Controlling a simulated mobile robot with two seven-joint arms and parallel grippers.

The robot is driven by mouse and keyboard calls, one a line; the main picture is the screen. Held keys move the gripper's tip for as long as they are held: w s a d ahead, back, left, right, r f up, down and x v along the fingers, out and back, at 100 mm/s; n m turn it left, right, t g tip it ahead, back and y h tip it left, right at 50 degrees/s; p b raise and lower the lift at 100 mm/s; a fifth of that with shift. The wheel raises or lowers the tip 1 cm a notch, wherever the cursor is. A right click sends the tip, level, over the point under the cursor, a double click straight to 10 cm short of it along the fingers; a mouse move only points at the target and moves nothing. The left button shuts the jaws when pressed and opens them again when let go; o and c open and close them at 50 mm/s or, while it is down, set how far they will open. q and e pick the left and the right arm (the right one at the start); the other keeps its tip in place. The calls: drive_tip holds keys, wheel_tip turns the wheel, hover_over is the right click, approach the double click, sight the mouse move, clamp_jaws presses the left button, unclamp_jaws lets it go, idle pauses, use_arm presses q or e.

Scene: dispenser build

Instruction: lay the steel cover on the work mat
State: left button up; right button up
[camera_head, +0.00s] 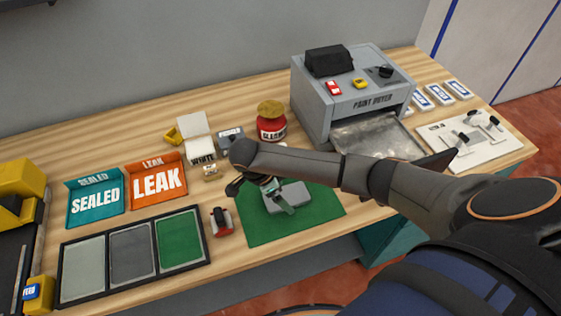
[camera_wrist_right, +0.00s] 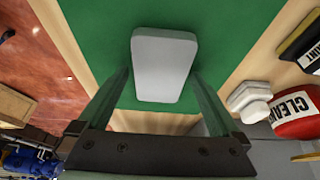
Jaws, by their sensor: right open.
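The steel cover (camera_head: 298,192) is a light grey rounded plate lying flat on the green work mat (camera_head: 322,208). In the right wrist view the cover (camera_wrist_right: 164,62) shows whole, with bare mat (camera_wrist_right: 98,35) on both sides. My right gripper (camera_head: 277,197) is over the cover in the head view and hides part of it. Its jaws are open, with one finger on each side of the cover's near end in the wrist view. I cannot tell whether the fingers touch the mat. My left gripper is not in view.
A red-and-black item (camera_head: 221,222) stands just left of the mat. A red cleaner jar (camera_head: 271,124) and a small white tub (camera_head: 209,172) stand behind. A three-panel tray (camera_head: 133,254) lies at front left.

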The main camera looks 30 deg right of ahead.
drive_tip(key=v, duration=1.2)
